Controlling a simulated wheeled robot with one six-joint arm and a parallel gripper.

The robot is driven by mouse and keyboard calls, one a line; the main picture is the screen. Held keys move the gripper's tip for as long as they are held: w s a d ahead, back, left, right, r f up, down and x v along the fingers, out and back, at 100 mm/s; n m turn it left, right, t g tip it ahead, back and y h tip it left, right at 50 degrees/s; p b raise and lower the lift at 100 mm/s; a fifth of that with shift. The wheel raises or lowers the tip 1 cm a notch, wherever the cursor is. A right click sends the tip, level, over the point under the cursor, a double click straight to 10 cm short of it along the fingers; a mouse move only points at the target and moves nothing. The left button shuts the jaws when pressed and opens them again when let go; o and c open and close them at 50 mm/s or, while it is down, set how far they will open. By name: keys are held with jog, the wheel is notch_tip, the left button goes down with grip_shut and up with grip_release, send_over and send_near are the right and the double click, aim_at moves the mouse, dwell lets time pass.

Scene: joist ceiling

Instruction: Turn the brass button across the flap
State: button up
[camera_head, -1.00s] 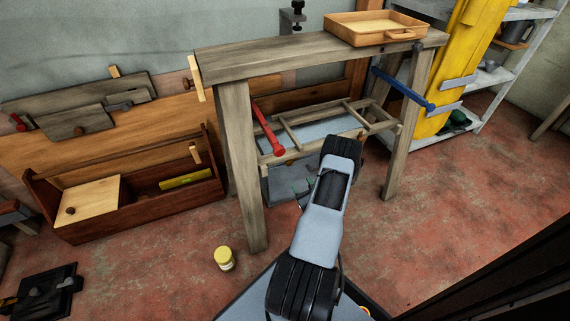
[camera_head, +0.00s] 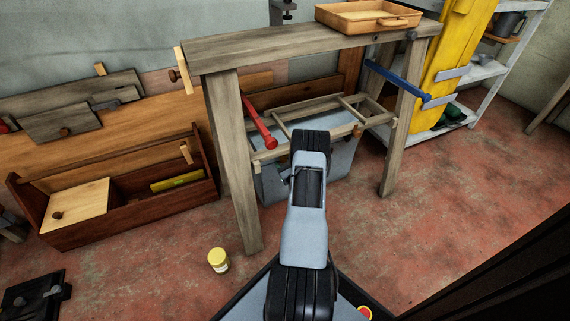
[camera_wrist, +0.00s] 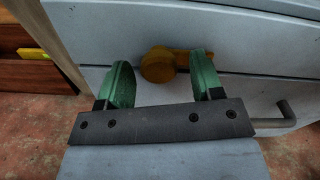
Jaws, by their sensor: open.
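In the wrist view, the brass button (camera_wrist: 158,65) is a rounded yellow-brown knob with a short arm pointing right, lying roughly level along the seam of a grey-blue front. The flap (camera_wrist: 240,95) is the grey-blue panel below that seam. My gripper (camera_wrist: 160,60) is open, with one green finger left of the knob and the other over the button's right arm, hiding part of it. I cannot tell whether a finger touches it. In the head view, the grey-blue front (camera_head: 338,165) shows under the bench; my arm hides the button.
A bar handle (camera_wrist: 286,113) sticks out at the right of the flap. The wooden bench (camera_head: 300,45) stands over the grey-blue unit, with a red-handled clamp (camera_head: 258,122) and a blue bar (camera_head: 400,80). A yellow-lidded jar (camera_head: 218,259) stands on the floor. Open floor lies to the right.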

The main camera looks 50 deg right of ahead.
jog(key=shift+c, duration=0.3)
jog(key=c, duration=0.9)
jog(key=shift+o, duration=0.2)
jog(key=shift+m, duration=0.3)
jog(key=m, duration=0.3)
jog(key=shift+m, duration=0.3)
jog(key=m, duration=0.4)
jog(key=shift+a+m, duration=0.1)
jog(key=shift+m, duration=0.2)
jog(key=m+p, duration=0.1)
jog(key=m, duration=0.3)
jog(key=shift+r, duration=0.1)
jog(key=shift+a+m, duration=0.1)
jog(key=shift+m, duration=2.4)
